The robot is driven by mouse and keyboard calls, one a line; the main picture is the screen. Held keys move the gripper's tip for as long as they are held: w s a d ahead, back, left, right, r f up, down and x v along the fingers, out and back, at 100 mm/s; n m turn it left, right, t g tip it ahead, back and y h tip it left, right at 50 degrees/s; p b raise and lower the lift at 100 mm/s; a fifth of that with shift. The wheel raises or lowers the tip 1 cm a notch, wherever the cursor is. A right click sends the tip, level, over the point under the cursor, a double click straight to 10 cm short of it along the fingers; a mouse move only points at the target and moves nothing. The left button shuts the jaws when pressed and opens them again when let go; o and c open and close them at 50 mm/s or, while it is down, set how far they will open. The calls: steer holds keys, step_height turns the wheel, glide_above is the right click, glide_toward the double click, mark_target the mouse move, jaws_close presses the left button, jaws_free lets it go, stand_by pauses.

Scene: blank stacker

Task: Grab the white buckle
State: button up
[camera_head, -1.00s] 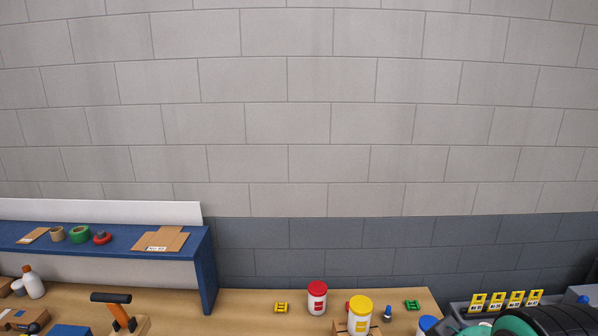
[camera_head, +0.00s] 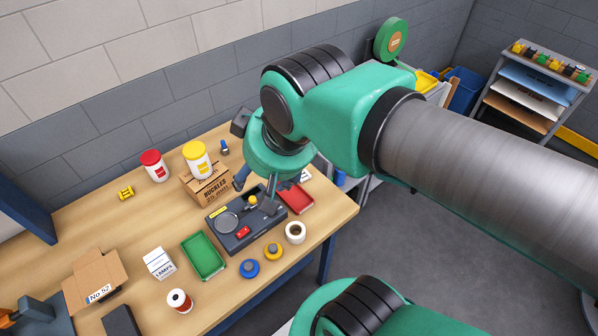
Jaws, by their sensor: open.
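My gripper (camera_head: 258,199) hangs below my green wrist, over the back part of a dark tray-like device (camera_head: 228,240) on the wooden bench. It is open, and its upper part is hidden behind the wrist. I cannot make out a white buckle for certain. A small yellow buckle-like piece (camera_head: 126,193) lies at the back left of the bench. A small white item (camera_head: 305,176) shows right of the wrist, too small and partly covered to identify.
The bench's left-middle is clear.

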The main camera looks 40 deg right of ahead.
steer(key=w+d+f+m+g, duration=0.2)
steer(key=w+d+f+m, duration=0.2)
steer(key=w+d, duration=0.25)
steer(key=w+d+f+m+g, duration=0.1)
steer(key=w+d+f+m, duration=0.4)
steer(key=w, duration=0.3)
steer(key=w+d+f+m+g+p, duration=0.1)
steer(key=w+d+f+m, duration=0.4)
steer(key=d+f, duration=1.1)
steer(key=shift+w+f+g, duration=0.2)
steer(key=shift+f+g, duration=0.2)
steer(key=shift+g, duration=0.4)
steer(key=shift+a, duration=0.1)
glide_above(303, 176)
steer(key=f, duration=0.5)
steer(key=f+b, duration=0.1)
steer(key=f, duration=0.2)
steer(key=shift+w+f, duration=0.3)
steer(key=shift+w, duration=0.05)
